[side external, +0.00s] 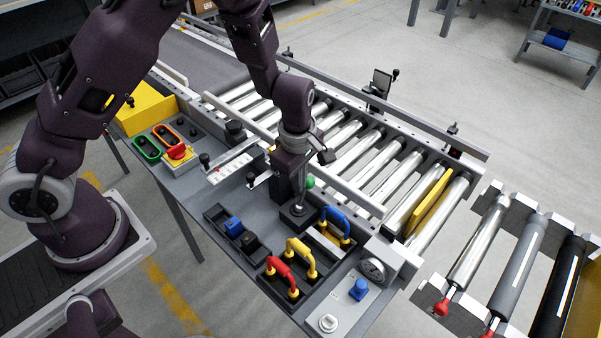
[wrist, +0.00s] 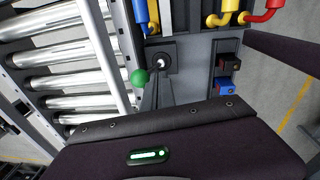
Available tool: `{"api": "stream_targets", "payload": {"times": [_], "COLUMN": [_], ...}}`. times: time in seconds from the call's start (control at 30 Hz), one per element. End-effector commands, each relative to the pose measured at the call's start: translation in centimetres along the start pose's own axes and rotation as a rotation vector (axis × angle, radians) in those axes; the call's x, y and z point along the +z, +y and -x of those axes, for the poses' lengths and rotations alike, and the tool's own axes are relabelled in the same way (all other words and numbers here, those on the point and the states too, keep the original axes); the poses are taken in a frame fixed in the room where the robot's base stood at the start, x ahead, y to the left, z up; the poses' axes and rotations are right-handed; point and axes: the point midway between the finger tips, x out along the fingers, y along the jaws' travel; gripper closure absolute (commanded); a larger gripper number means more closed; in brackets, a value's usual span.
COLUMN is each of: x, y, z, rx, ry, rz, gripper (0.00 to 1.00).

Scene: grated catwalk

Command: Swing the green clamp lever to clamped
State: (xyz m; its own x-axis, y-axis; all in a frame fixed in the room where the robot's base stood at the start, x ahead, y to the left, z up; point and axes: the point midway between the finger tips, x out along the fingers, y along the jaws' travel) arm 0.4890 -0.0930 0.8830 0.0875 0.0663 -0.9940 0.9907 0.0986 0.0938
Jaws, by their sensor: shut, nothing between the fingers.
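The green clamp lever shows mainly as its round green knob (side external: 310,182), which is also in the wrist view (wrist: 139,76). Its dark square base with a pale pivot (wrist: 160,62) sits on the grey bench. In the wrist view the knob lies to the lower left of the pivot, toward the rollers; the lever's arm is hard to make out. My gripper (side external: 299,203) points down over the base, its fingers shut and empty. The knob is just right of the fingers in the side view. I cannot tell whether they touch it.
Blue (side external: 335,224), yellow (side external: 301,257) and red (side external: 280,271) handles stand close in front of the base. A dark tray (side external: 233,228) with small blocks lies to the left. The roller conveyor and its rail (side external: 345,192) run behind. A gauge (side external: 374,268) is at the right.

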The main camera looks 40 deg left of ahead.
Motion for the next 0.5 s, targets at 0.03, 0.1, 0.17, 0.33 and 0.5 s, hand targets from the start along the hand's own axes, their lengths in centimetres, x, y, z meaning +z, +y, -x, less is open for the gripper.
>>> {"api": "stream_targets", "payload": {"times": [0.03, 0.1, 0.17, 0.33, 0.5], "x": [0.1, 0.2, 0.3, 0.6, 0.6], "y": [-0.3, -1.1, -2.1, -1.9, -1.5], "z": [0.3, 1.1, 2.1, 6.9, 10.7], "rx": [0.000, 0.001, 0.002, 0.010, 0.005], "ry": [0.000, -0.001, -0.001, -0.004, -0.003], "rz": [-0.001, -0.002, -0.003, -0.005, -0.002], "gripper": [1.00, 1.00, 1.00, 1.00, 1.00]}}
